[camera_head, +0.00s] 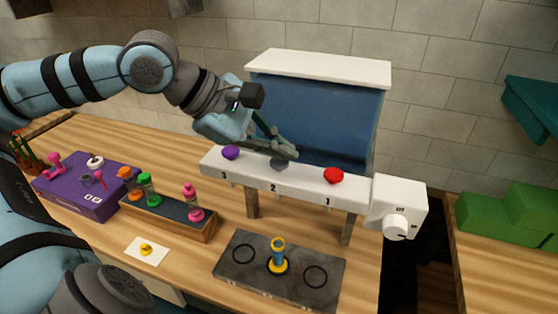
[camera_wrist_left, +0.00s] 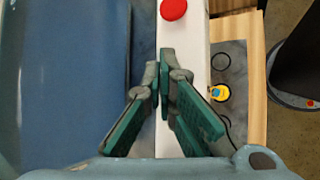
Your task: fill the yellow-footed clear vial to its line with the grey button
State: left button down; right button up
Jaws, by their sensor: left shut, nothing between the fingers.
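The yellow-footed vial (camera_head: 279,256) stands upright on the middle ring of the dark grey plate, under the dispenser bar. It shows blue inside and has a yellow rim; its fill line is too small to make out. It also shows in the left wrist view (camera_wrist_left: 217,92). The grey button (camera_head: 278,165) is on the white bar (camera_head: 305,186) above the number 2, partly hidden by my left gripper (camera_head: 291,152). The gripper is shut and empty, its tips right over or at the button; I cannot tell if they touch. In the left wrist view the gripper (camera_wrist_left: 164,62) hides the button.
A purple button (camera_head: 231,152) and a red button (camera_head: 334,176) flank the grey one. A white dial box (camera_head: 400,205) sits at the bar's right end. A wooden rack (camera_head: 170,216) with several colored vials and a purple box (camera_head: 85,190) stand left. The blue tank (camera_head: 315,115) rises behind.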

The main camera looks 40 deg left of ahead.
aim_at(280, 164)
pick_arm(q)
jog(key=shift+f+b, duration=0.55)
jog(key=shift+f, duration=0.05)
dwell(0.6)
jog(key=shift+r, duration=0.1)
jog(key=shift+r+p, duration=0.95)
jog(key=shift+p, duration=0.2)
notch_tip(280, 164, up, 3)
jog(key=p, duration=0.2)
jog(key=shift+f+p, duration=0.15)
jog(key=shift+p, duration=0.25)
jog(key=shift+r+p, duration=0.8)
jog(key=shift+r, duration=0.4)
jog(key=shift+f, duration=0.1)
